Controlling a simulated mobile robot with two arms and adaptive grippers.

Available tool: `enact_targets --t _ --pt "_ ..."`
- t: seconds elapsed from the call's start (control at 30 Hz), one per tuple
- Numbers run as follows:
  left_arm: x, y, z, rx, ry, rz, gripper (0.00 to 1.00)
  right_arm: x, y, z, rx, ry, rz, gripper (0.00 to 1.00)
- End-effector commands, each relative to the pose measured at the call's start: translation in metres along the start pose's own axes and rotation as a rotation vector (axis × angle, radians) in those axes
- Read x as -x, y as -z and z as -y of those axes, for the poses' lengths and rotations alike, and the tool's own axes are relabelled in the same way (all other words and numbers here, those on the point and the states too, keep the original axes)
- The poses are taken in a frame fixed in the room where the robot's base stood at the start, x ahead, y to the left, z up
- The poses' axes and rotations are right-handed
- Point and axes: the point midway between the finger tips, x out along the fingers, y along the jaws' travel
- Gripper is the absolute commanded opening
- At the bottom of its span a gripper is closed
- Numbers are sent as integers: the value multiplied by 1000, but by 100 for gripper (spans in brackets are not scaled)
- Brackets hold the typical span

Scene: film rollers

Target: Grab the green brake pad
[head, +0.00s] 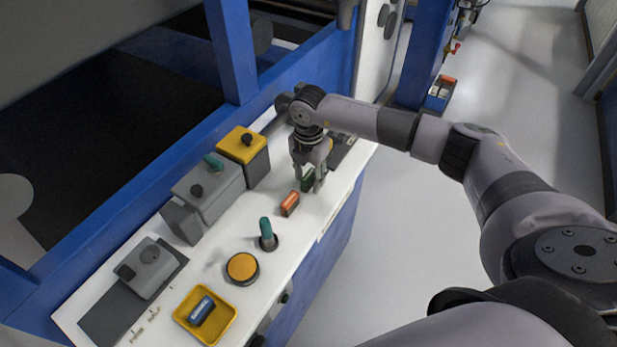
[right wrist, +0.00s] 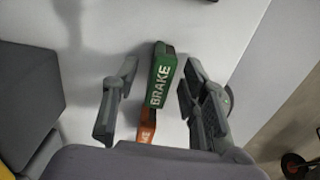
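The green brake pad (head: 308,180) lies on the white worktop in the head view, partly hidden by my right gripper. In the right wrist view the green brake pad (right wrist: 162,76) shows white "BRAKE" lettering and lies between the two fingers, with a visible gap on either side. My right gripper (head: 310,183) is open around it; its open fingers also show in the right wrist view (right wrist: 158,105). An orange pad (head: 290,204) lies just in front of the green one, and its end shows in the right wrist view (right wrist: 146,134). My left gripper is not in view.
On the white worktop (head: 215,262) stand a yellow-topped box (head: 242,146), a grey switch box (head: 208,190), a green-handled lever (head: 267,234) and an orange button (head: 242,268). A yellow tray (head: 228,326) holds a blue object (head: 201,311). Open floor lies to the right.

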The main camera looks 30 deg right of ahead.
Motion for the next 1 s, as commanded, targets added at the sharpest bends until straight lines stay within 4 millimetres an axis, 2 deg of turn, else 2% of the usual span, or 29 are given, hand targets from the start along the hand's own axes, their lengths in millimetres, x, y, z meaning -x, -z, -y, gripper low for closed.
enact_targets --t 0.2,0.8,1.0 --pt "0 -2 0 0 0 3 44 -1 0 0 0 -1 0 40" --pt "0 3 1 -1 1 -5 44 0 0 0 0 -1 0 1" --pt "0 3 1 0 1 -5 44 0 0 0 0 -1 0 0"
